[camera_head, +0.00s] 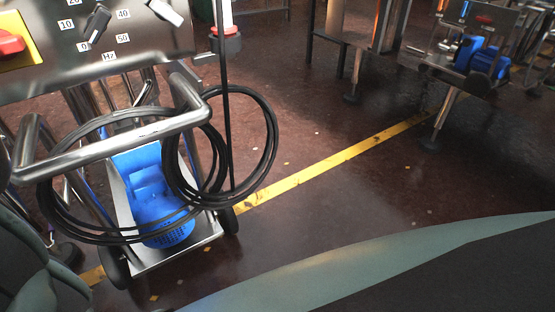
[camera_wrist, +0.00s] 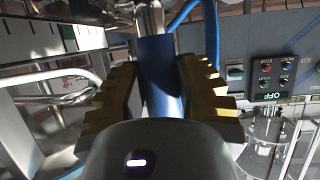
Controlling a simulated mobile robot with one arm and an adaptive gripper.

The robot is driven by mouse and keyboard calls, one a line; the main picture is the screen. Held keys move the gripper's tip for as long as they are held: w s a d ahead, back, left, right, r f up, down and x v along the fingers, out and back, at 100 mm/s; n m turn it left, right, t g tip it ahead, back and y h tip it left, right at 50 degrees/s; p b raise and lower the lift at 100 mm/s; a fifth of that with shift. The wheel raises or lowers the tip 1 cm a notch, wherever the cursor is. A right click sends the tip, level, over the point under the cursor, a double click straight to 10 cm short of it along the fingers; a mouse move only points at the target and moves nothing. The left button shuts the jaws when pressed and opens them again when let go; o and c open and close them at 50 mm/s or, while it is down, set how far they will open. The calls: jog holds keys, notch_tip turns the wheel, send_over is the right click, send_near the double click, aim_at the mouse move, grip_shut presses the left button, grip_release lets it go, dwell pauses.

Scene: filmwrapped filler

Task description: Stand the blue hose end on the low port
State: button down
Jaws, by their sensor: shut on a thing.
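My gripper (camera_wrist: 155,80) fills the middle of the wrist view, its two ridged yellow-brown fingers closed on both sides of a dark blue cylinder, the blue hose end (camera_wrist: 157,62). A shiny metal piece (camera_wrist: 150,18) sits at the top of the blue cylinder; I cannot tell if it belongs to the hose end. A blue hose (camera_wrist: 211,35) curves beside it on the right. The lower part of the blue cylinder is hidden behind my gripper's body. I cannot pick out the low port in either view. My gripper does not show in the head view.
In the head view, a steel trolley (camera_head: 190,254) with a blue motor (camera_head: 150,190) and coiled black hose (camera_head: 268,150) stands left. Another blue motor (camera_head: 482,56) is at upper right. Brown floor with a yellow line (camera_head: 330,162) is open between. The wrist view shows a switch panel (camera_wrist: 285,75).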

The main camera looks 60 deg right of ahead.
jog(key=shift+f+b, duration=0.6)
jog(key=shift+b, duration=0.2)
jog(key=shift+w+f, duration=0.1)
jog(key=shift+f, duration=0.1)
jog(key=shift+f+b, duration=0.25)
jog(key=shift+b, duration=0.35)
jog(key=shift+f, duration=0.2)
dwell(0.7)
jog(key=c, duration=0.7)
grip_release()
jog(key=shift+o, duration=0.2)
